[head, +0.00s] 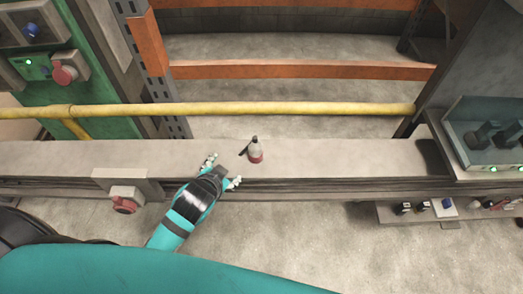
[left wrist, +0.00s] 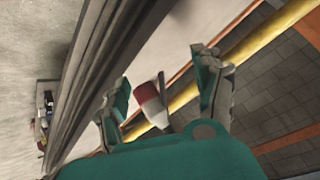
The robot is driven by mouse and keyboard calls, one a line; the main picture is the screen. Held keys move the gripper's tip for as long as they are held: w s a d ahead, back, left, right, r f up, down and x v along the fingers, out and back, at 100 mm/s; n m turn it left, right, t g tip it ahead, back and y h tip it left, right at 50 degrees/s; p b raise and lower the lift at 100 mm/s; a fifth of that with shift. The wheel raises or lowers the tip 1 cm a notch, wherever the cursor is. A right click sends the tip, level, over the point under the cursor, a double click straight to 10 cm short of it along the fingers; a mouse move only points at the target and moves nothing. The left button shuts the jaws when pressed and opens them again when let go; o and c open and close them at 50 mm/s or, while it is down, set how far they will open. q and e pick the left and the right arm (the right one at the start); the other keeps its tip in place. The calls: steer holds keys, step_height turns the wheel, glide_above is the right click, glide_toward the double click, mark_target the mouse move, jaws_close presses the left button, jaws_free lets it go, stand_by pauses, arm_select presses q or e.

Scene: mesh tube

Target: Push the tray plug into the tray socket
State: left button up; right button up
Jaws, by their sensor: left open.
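A plug (head: 256,151) with a red end, a pale body and a dark top sits on the long grey ledge. I take it to be the tray plug. It also shows in the left wrist view (left wrist: 151,103), between my left fingers. My left gripper (head: 222,171) is open, just left of the plug in the head view; in the left wrist view (left wrist: 161,70) its fingers are spread wide. I cannot tell whether they touch the plug. A red socket (head: 124,205), likely the tray socket, is on the ledge's front at left. My right gripper is not in view.
The grey ledge (head: 345,165) is clear right of the plug. A yellow pipe (head: 300,109) runs behind it. A green panel (head: 50,105) at left carries another red socket (head: 64,75). A box (head: 482,130) stands at right, above a low shelf (head: 387,215) with small parts.

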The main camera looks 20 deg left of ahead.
arm_select(q)
steer(key=w+d+r+m+t+h, duration=0.35)
steer(key=w+r+t, duration=0.2)
steer(key=r, duration=0.55)
steer(key=w+d+r+m+t+h, duration=0.2)
steer(key=w+d+r+m+t, duration=0.25)
steer(key=r, duration=0.65)
steer(key=d+r+m+g+h, duration=0.2)
steer(key=d+r+m+h, duration=0.4)
steer(key=r+m+h, duration=0.4)
steer(key=s+d+f+m+g+h, duration=0.35)
steer(key=s+d+m+g, duration=0.35)
steer(key=m+g, duration=0.75)
steer(key=a+f+m+y, duration=0.9)
steer(key=f, duration=0.2)
steer(key=w+a+f+y, duration=0.1)
steer(key=w+a+y, duration=0.2)
steer(key=a, duration=0.7)
steer(key=y, duration=0.2)
steer(key=shift+w+a+f+y, duration=0.15)
steer(key=shift+a+f+y, duration=0.1)
steer(key=shift+a+y, duration=0.05)
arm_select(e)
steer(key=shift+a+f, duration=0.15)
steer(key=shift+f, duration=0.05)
